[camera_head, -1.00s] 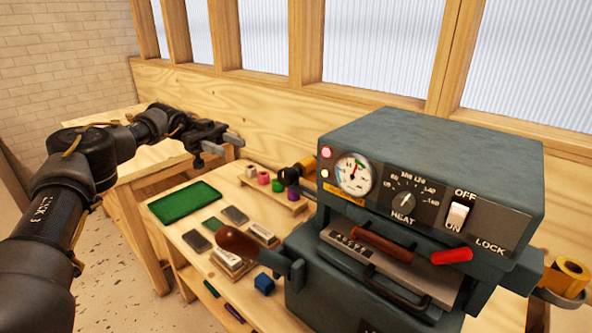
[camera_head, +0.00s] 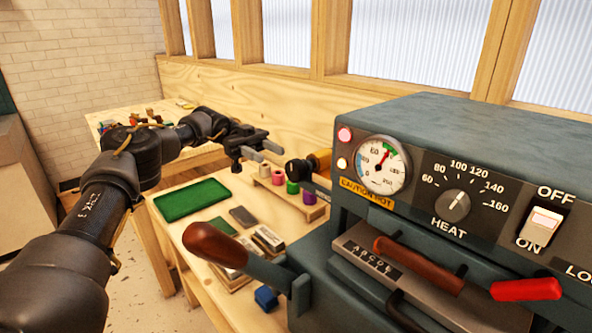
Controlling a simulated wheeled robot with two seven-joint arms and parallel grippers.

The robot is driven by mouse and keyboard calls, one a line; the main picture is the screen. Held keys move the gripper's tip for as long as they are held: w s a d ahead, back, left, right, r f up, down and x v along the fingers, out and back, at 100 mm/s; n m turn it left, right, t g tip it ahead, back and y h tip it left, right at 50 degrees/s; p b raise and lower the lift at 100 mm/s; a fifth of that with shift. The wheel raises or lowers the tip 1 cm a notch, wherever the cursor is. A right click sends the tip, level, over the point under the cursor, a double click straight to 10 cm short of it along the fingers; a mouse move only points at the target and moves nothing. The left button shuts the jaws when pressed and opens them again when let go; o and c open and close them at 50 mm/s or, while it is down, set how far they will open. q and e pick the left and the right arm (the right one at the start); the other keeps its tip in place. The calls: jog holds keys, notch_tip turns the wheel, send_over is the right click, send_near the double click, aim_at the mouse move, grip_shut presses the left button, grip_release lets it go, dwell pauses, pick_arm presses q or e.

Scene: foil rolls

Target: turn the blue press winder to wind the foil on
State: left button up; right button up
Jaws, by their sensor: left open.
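The blue-grey press (camera_head: 455,113) fills the right side, with a gauge, a heat dial and a switch on its front. At its left side is a black winder knob (camera_head: 297,172) on the end of a gold foil roll (camera_head: 321,160). My left gripper (camera_head: 262,151) is open and empty, with its two fingers pointing right, to the left of the knob and apart from it. The press hides part of the foil roll. My right gripper is not in view.
A brown-handled lever (camera_head: 213,244) sticks out from the press's left side. Small coloured spools stand on a wooden rack (camera_head: 318,210) below the knob. A green mat (camera_head: 191,199), several small blocks and a blue cube (camera_head: 266,297) lie on the bench. A second table is behind.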

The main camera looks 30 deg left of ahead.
aim_at(296, 167)
pick_arm(q)
jog(key=p+x, duration=0.2)
jog(key=x, duration=0.7)
jog(key=shift+s+r, duration=0.1)
jog(key=shift+s+d+p, duration=0.25)
jog(key=shift+d+p, duration=0.2)
jog(key=shift+d, duration=0.25)
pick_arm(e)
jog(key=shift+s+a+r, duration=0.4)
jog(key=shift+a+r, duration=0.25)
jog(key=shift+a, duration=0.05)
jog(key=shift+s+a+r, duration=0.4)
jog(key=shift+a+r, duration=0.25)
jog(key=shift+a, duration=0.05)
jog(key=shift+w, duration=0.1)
pick_arm(q)
jog(key=shift+c, duration=1.2)
grip_shut()
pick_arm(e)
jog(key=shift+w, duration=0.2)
